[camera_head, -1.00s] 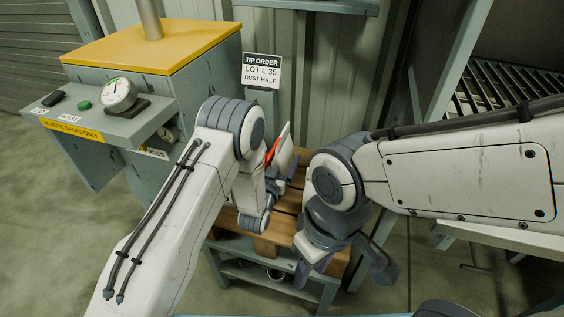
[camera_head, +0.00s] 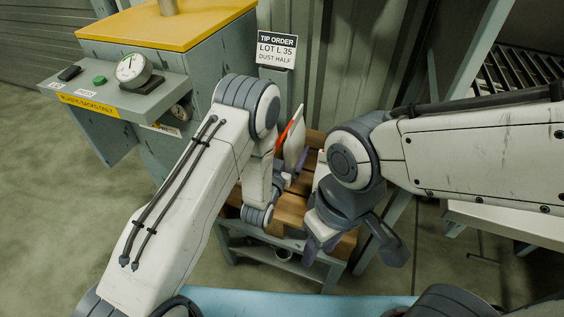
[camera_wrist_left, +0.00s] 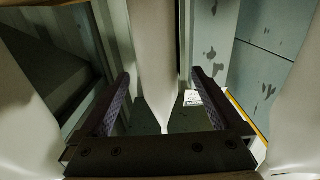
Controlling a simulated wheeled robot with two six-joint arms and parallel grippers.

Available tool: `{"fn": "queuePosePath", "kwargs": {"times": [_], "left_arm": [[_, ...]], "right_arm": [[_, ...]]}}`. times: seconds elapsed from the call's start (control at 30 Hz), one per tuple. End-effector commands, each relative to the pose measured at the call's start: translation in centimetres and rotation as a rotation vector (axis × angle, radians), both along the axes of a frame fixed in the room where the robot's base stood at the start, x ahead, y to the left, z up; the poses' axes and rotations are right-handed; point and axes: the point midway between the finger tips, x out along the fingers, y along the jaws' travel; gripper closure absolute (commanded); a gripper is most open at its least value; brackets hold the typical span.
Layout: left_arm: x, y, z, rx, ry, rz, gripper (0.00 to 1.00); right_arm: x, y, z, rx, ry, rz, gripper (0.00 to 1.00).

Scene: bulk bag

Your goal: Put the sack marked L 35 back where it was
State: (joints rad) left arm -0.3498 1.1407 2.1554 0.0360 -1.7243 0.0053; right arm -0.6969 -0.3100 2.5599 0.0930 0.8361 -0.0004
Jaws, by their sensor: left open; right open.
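A whitish sack with a red-orange stripe (camera_head: 298,134) stands upright over the wooden slatted top, partly hidden by my left arm. Its lot marking cannot be read. My left gripper (camera_head: 291,172) is beside it, mostly hidden behind my forearm. In the left wrist view, the fingers of my left gripper (camera_wrist_left: 161,82) are apart. A pale, tapering sack-like shape (camera_wrist_left: 154,55) shows between them, with gaps on both sides. My right gripper (camera_head: 350,248) is open and empty, lower and to the right, in front of the slatted stand.
The slatted stand (camera_head: 318,143) is against a corrugated wall. A sign reading "TIP ORDER LOT L 35 DUST HALF" (camera_head: 277,50) is above it. A yellow-topped cabinet (camera_head: 180,25) with a gauge (camera_head: 134,68) stands left. A metal grating (camera_head: 520,72) is at right.

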Motion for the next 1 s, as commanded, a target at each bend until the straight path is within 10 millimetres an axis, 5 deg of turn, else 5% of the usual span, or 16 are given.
{"fn": "queuePosePath", "kwargs": {"times": [0.2,0.4,1.0], "left_arm": [[-4.6,1.5,-0.1,0.003,0.005,0.000,0.00],[-7.0,2.3,-0.2,0.002,0.002,0.001,0.00],[-7.5,2.4,0.0,0.000,0.000,0.000,0.00]], "right_arm": [[0.0,0.0,0.3,0.000,0.000,0.000,0.57],[0.0,0.0,-0.4,0.000,0.000,0.000,0.57],[0.0,0.0,-0.4,0.000,0.000,0.000,0.57]]}}
